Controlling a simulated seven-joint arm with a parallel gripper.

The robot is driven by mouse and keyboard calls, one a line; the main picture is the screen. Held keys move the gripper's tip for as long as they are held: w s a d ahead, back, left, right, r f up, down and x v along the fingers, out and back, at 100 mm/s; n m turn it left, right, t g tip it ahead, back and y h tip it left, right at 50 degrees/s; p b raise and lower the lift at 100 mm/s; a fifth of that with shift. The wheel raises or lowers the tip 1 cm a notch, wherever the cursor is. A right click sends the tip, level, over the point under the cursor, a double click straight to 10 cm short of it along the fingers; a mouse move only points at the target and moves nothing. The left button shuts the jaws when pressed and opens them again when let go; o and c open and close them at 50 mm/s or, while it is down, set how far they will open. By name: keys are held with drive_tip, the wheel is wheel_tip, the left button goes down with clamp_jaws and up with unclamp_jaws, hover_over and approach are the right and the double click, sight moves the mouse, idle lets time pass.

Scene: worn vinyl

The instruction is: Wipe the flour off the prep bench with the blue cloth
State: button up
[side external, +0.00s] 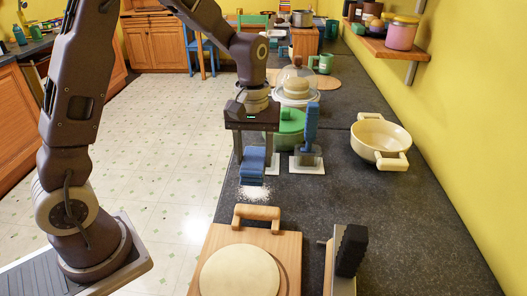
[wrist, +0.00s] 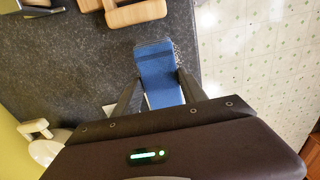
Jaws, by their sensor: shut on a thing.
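The blue cloth (side external: 252,167) is a folded pad held between the fingers of my gripper (side external: 256,152). The gripper points down over the left edge of the dark prep bench (side external: 420,235). A patch of white flour (side external: 254,192) lies on the bench at the cloth's near side, close to that edge. In the wrist view the cloth (wrist: 160,72) sits between the two fingers of my gripper (wrist: 157,85). Whether the cloth touches the bench is hard to tell. Any flour under the cloth is hidden.
A wooden board (side external: 291,258) with a pale dough disc (side external: 240,272) and wooden handle (side external: 257,213) lies nearer. A blue-handled tool (side external: 311,122) and green pot (side external: 291,128) stand close right of the gripper. A cream pot (side external: 380,142) stands farther right. A dark-handled tool (side external: 350,250) lies in front.

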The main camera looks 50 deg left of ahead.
drive_tip(key=shift+f, duration=0.1)
drive_tip(key=shift+f, duration=2.5)
drive_tip(key=shift+w+d, duration=2.1)
drive_tip(key=shift+d, duration=0.05)
drive_tip(key=shift+f, duration=0.95)
drive_tip(key=shift+s+a, duration=2.1)
